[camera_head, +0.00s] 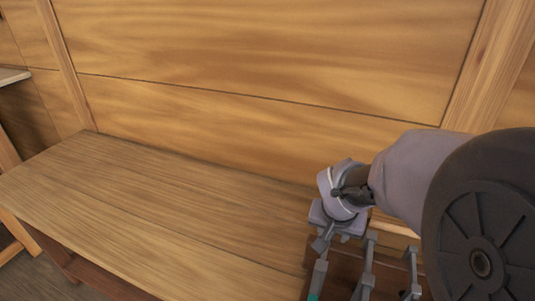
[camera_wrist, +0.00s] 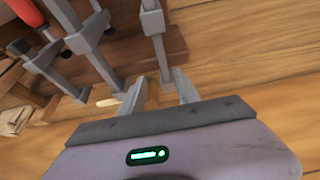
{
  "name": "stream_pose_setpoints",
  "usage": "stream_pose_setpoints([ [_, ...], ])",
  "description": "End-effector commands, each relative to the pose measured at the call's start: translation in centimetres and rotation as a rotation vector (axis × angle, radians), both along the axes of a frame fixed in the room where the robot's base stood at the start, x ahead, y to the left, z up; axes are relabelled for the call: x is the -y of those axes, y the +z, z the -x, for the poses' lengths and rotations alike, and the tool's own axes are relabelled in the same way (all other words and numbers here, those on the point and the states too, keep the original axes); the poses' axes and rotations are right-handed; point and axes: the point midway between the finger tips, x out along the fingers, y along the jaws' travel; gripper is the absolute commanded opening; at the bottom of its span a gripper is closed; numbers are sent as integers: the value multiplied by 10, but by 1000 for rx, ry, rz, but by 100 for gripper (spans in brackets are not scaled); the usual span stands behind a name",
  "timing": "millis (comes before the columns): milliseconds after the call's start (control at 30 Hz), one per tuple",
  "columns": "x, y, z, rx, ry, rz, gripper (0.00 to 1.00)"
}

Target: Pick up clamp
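Several grey bar clamps hang in a row on a dark wooden rack. In the head view one clamp (camera_head: 319,277) is directly below my gripper (camera_head: 324,236), with a bit of teal at its lower end, and another clamp (camera_head: 367,268) is to its right. In the wrist view my gripper (camera_wrist: 160,90) has its two fingers apart. The end of the nearest clamp's grey bar (camera_wrist: 156,35) reaches toward the gap between them; I cannot tell whether they touch. A neighbouring clamp (camera_wrist: 92,45) is to the left. The clamps' lower parts are cut off in the head view.
The dark rack (camera_head: 337,267) stands at the right end of a wooden bench (camera_head: 170,210), close to a plank wall (camera_head: 260,60). The bench top is bare. In the wrist view a red handle (camera_wrist: 22,12) shows at the upper left, and other clamps crowd that side.

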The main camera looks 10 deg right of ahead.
Motion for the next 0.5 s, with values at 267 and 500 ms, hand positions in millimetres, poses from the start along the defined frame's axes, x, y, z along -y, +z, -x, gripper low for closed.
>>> stream_pose_setpoints([
  [267, 3, -47, -17, -1, 0, 0, 38],
  [500, 5, -51, -20, 1, 0, 1, 38],
])
